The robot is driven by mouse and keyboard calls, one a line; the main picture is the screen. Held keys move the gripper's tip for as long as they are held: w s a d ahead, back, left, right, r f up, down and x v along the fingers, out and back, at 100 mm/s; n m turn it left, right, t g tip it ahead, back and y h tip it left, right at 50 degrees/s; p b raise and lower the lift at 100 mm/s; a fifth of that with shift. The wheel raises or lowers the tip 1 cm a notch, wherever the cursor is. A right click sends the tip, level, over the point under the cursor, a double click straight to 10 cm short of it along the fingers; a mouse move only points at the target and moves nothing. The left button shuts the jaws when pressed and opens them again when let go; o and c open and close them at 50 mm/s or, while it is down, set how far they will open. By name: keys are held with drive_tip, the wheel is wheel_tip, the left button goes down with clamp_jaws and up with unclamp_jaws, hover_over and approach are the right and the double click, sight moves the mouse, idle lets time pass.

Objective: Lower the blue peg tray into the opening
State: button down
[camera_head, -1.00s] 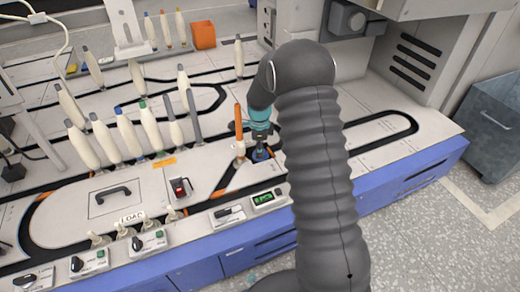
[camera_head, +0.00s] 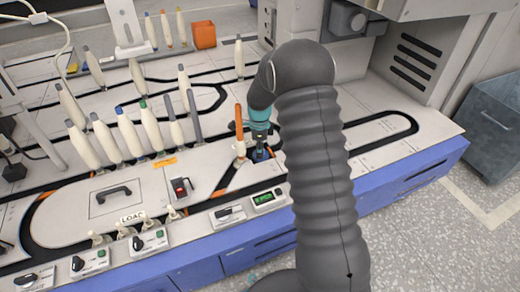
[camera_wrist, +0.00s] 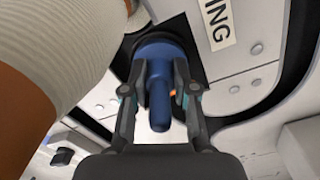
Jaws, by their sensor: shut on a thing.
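The blue peg tray (camera_wrist: 158,100) is a round blue base with an upright peg. In the wrist view my gripper (camera_wrist: 160,88) is shut on its peg, one finger on each side. The round base shows beyond the fingertips, over a dark area of the track (camera_wrist: 205,62). I cannot tell whether the base touches the surface or sits in the opening. In the head view the tray's blue base (camera_head: 261,154) shows low at the track, below my gripper (camera_head: 259,140), partly hidden by my arm.
A bobbin with an orange top (camera_head: 239,130) stands close on the left; its large side fills the left of the wrist view (camera_wrist: 60,50). Several cream bobbins (camera_head: 130,132) stand farther left. A red-lit switch (camera_head: 181,187) and a green display (camera_head: 264,198) are nearer the front.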

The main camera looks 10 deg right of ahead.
drive_tip(key=shift+f+b, duration=0.3)
drive_tip(key=shift+f, duration=0.3)
drive_tip(key=c, duration=1.2)
unclamp_jaws()
drive_tip(key=shift+r, duration=0.1)
drive_tip(key=shift+r+p, duration=3.45)
drive_tip(key=shift+r, duration=1.95)
